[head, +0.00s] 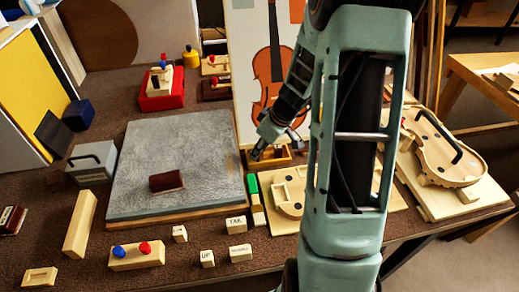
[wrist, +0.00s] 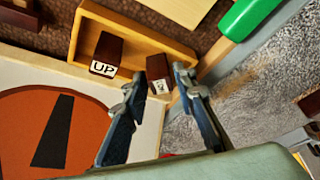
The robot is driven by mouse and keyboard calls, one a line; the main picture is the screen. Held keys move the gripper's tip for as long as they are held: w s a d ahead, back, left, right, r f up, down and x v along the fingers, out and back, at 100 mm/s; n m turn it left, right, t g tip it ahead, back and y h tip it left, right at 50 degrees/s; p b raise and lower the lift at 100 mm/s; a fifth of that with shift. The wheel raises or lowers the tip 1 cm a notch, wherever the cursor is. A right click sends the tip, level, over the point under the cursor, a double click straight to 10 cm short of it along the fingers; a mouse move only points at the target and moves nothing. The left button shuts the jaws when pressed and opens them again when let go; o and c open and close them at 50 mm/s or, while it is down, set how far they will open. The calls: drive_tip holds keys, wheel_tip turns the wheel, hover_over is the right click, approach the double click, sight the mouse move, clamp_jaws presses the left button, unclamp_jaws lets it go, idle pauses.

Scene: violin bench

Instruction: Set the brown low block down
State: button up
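The brown low block (wrist: 158,69) is in the wrist view, a small dark brown block with a white label too small to read surely. It is at the end of a shallow wooden tray (wrist: 142,26), beside a brown block marked UP (wrist: 106,50). My gripper (wrist: 160,72) has one finger on each side of the low block, apparently closed on it. Whether the block rests on the tray floor cannot be told. In the head view my gripper (head: 256,154) is at the left end of the tray (head: 283,158); the low block is not clear there.
A grey slab (head: 140,140) with a dark red-brown block (head: 167,181) on it lies to the left. A green piece (head: 252,184) lies close to the tray. A violin picture board (head: 245,60) stands behind. Several pale label blocks (head: 236,225) are in front.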

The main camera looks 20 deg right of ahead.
drive_tip(key=shift+r, duration=0.15)
drive_tip(key=shift+r+p, duration=0.15)
drive_tip(key=shift+p, duration=0.25)
drive_tip(key=v, duration=1.1)
drive_tip(key=shift+s+r+p, duration=0.25)
drive_tip(key=shift+r+p, duration=0.1)
drive_tip(key=shift+p, duration=0.05)
drive_tip(key=shift+d, duration=0.15)
